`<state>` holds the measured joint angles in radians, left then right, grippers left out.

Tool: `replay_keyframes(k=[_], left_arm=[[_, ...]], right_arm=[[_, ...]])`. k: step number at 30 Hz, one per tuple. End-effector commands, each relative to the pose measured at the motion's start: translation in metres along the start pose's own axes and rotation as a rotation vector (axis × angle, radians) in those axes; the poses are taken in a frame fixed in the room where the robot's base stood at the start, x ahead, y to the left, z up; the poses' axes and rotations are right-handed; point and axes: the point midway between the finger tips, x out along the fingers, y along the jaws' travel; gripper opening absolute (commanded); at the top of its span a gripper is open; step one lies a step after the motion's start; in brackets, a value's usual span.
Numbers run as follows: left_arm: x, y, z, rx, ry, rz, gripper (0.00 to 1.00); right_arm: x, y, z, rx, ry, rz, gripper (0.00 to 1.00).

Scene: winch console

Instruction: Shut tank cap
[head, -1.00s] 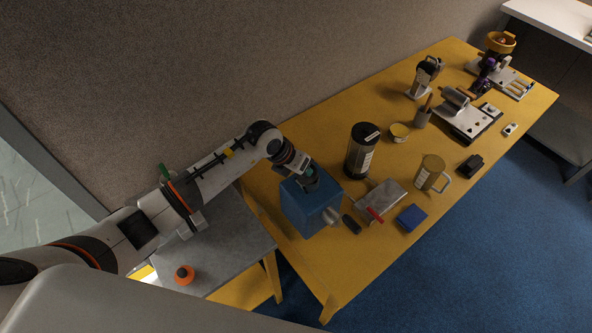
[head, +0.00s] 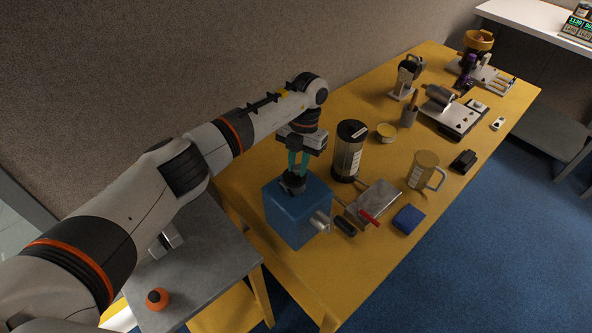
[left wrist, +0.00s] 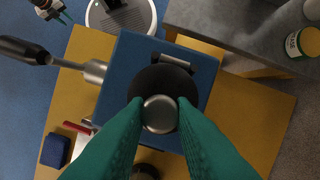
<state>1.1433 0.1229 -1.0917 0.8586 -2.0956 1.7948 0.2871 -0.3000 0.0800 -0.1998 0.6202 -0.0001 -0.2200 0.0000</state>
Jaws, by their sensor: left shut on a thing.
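The blue tank (head: 297,208) is a box on the near-left end of the yellow table. Its round black cap (head: 292,184) is on top. In the left wrist view the cap (left wrist: 157,82) has a silver knob (left wrist: 160,114) and a dark hinge-like bar beside it. My left gripper (head: 297,172) points down over the tank, its teal fingers shut on the knob; they also show in the left wrist view (left wrist: 160,116). I cannot tell whether the cap is fully seated. My right gripper (left wrist: 62,16) shows small at the top left of the left wrist view; its opening is unclear.
A silver spout (head: 319,221) sticks out of the tank's side, with a black handle (head: 345,226) near it. A black canister (head: 348,152), a metal plate (head: 377,199) and a blue block (head: 408,219) stand nearby. An orange object (head: 157,299) sits on the grey side table.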

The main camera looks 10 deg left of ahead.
Motion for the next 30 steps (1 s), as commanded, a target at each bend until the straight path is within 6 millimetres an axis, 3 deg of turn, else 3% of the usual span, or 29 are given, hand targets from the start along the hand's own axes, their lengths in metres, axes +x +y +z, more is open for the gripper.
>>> replay_keyframes(k=[6, 7, 11, 22, 30], left_arm=[[0.003, 0.001, 0.000, 0.000, -0.014, -0.003, 0.00], [0.003, 0.001, 0.000, 0.001, -0.014, -0.002, 0.26], [0.002, 0.001, 0.000, 0.001, -0.013, -0.002, 0.44], [-0.005, 0.000, -0.001, 0.000, -0.009, -0.003, 0.44], [-0.054, 0.000, -0.003, 0.000, -0.006, -0.004, 0.44]], right_arm=[[0.003, 0.000, 0.000, 0.000, 0.000, 0.000, 0.32], [0.002, 0.000, 0.000, 0.000, 0.000, 0.000, 0.32], [0.002, 0.000, 0.000, 0.000, 0.000, 0.000, 0.32], [0.006, 0.000, -0.001, 0.000, 0.000, 0.000, 0.32], [0.024, 0.001, -0.002, 0.000, 0.000, 0.000, 0.32]])
